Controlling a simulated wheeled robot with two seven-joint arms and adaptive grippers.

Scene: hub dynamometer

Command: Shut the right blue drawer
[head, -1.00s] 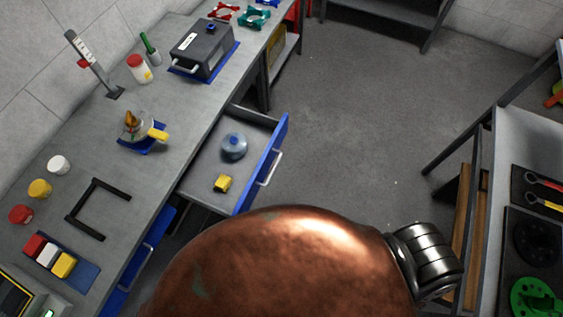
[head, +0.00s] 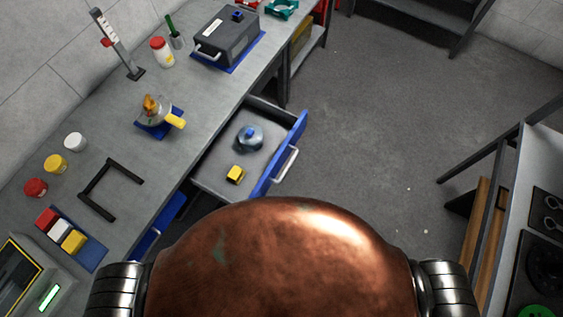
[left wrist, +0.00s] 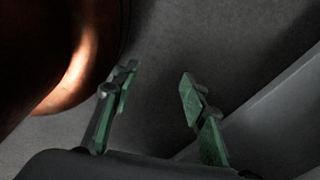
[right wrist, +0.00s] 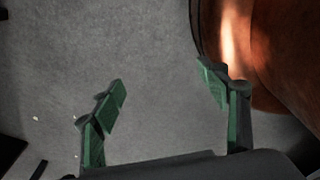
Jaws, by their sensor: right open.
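The right blue drawer (head: 285,158) is pulled out from under the grey bench in the head view, with a silver handle (head: 286,164) on its blue front. Inside it lie a blue-grey round jug (head: 249,138) and a small yellow block (head: 235,174). My left gripper (left wrist: 155,95) shows in the left wrist view with its green-padded fingers apart and nothing between them. My right gripper (right wrist: 165,85) is open and empty over grey floor in the right wrist view. Neither gripper shows in the head view, and neither touches the drawer in these frames.
The bench (head: 110,150) holds a grey case (head: 226,38), a black frame (head: 108,190), jars and coloured blocks. Another blue drawer (head: 160,225) is partly hidden below. A second table (head: 535,180) stands at the right. The floor (head: 380,110) between is clear.

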